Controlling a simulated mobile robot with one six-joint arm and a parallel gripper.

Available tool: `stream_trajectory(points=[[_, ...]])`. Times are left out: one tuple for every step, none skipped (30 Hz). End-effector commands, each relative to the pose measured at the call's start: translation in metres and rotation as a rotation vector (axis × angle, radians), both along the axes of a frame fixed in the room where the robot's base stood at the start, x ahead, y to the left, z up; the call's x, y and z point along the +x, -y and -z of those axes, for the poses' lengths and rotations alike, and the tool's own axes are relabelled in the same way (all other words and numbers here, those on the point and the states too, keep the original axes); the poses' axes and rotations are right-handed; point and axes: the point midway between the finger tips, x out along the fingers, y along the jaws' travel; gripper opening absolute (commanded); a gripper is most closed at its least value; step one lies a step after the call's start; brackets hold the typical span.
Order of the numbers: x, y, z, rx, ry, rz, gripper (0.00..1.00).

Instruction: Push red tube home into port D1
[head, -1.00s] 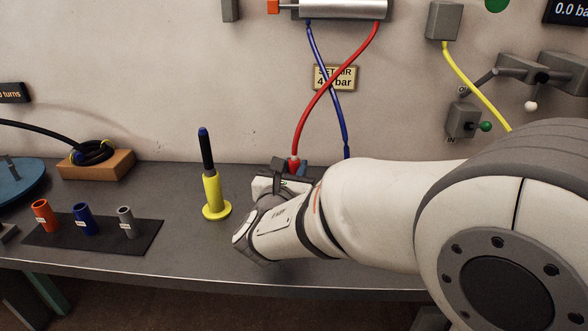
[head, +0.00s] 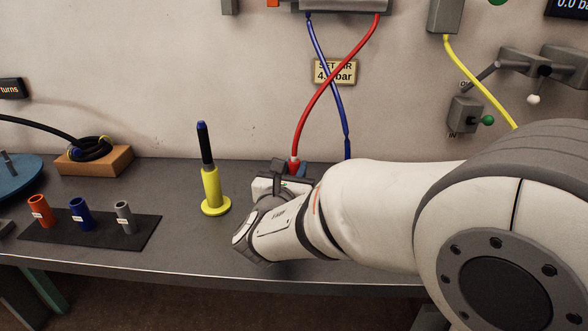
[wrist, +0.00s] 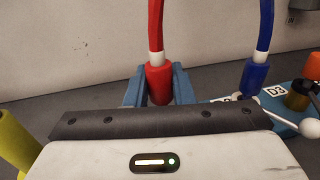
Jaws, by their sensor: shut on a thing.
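The red tube (head: 322,100) runs from the cylinder at the top of the head view down to my gripper (head: 290,170). In the wrist view the red tube (wrist: 156,22) stands upright, with a pale band above a red end sleeve (wrist: 159,82). My gripper, with its blue fingers (wrist: 160,85) on both sides of the sleeve, is shut on it. The sleeve's lower end and port D1 are hidden behind the gripper body, so I cannot tell how deep the tube sits.
A blue tube (wrist: 262,45) stands at right beside a block with a D3 label (wrist: 275,91). A yellow stand (head: 213,190) with a black and blue tool is left of my gripper. Orange, blue and grey sleeves stand on a black mat (head: 140,232) farther left.

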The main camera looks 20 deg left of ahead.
Motion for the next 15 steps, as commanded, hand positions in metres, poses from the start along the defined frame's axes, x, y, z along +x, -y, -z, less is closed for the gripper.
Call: stream_trajectory(points=[[0.000,0.000,0.003,0.000,0.000,0.000,0.00],[0.000,0.000,0.003,0.000,0.000,0.000,0.00],[0.000,0.000,0.004,0.000,0.000,0.000,0.00],[0.000,0.000,0.005,0.000,0.000,0.000,0.00],[0.000,0.000,0.006,0.000,0.000,0.000,0.00],[0.000,0.000,0.007,0.000,0.000,0.000,0.00],[0.000,0.000,0.008,0.000,0.000,0.000,0.00],[0.000,0.000,0.008,0.000,0.000,0.000,0.00],[0.000,0.000,0.009,0.000,0.000,0.000,0.00],[0.000,0.000,0.010,0.000,0.000,0.000,0.00],[0.000,0.000,0.011,0.000,0.000,0.000,0.00],[0.000,0.000,0.012,0.000,0.000,0.000,0.00],[0.000,0.000,0.013,0.000,0.000,0.000,0.00],[0.000,0.000,0.013,0.000,0.000,0.000,0.00],[0.000,0.000,0.013,0.000,0.000,0.000,0.23]])
